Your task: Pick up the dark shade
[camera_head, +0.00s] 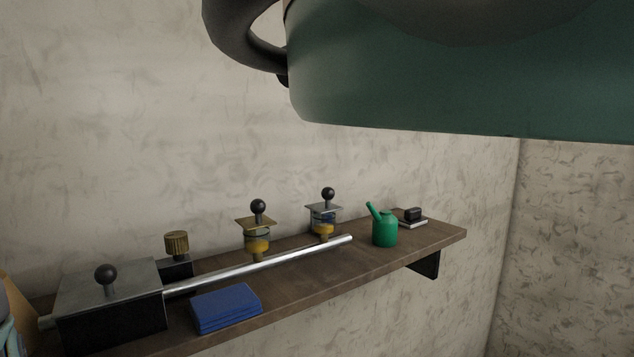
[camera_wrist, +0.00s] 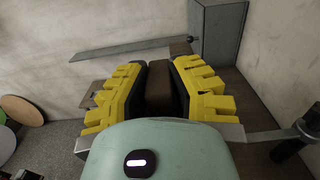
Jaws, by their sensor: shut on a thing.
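My gripper (camera_wrist: 159,85) shows in the wrist view with its yellow-and-black fingers closed from both sides on a dark brown piece, the dark shade (camera_wrist: 159,88). Only its top and front between the fingers show; its lower part is hidden by my pale green wrist housing. I cannot tell whether it touches anything beneath. The gripper and the dark shade do not show in the head view, where my own green arm fills the top right.
In the head view, a wooden shelf (camera_head: 300,290) carries a metal box with a rod (camera_head: 110,290), a blue stack (camera_head: 226,307), two small jars and a green oil can (camera_head: 384,228). In the wrist view, a grey cabinet (camera_wrist: 217,42) stands behind and round discs (camera_wrist: 20,111) lie at left.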

